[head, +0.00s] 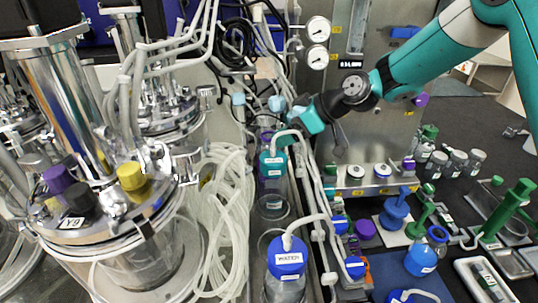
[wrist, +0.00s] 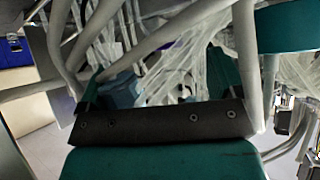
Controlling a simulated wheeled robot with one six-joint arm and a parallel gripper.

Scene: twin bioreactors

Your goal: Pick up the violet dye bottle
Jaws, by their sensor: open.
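I cannot pick out the violet dye bottle for certain. A bottle with a violet tint (head: 264,136) stands behind the teal-capped bottle (head: 272,165) in the row beside the tubing, partly hidden by it and by hoses. My gripper (head: 292,126) is at the back of that row, among pale hoses and near light-blue fittings (head: 277,103). In the wrist view my gripper (wrist: 160,85) is open, its teal fingers apart. A light-blue part (wrist: 122,90) shows between them, close to the left finger; I cannot tell whether it touches.
A steel bioreactor (head: 75,105) and coiled clear tubing (head: 222,195) fill the left. A blue-capped water bottle (head: 286,255) stands in front. Gauges (head: 318,57) are on the steel cabinet behind. Small bottles and tools crowd the dark bench at right, with a violet cap (head: 364,229) among them.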

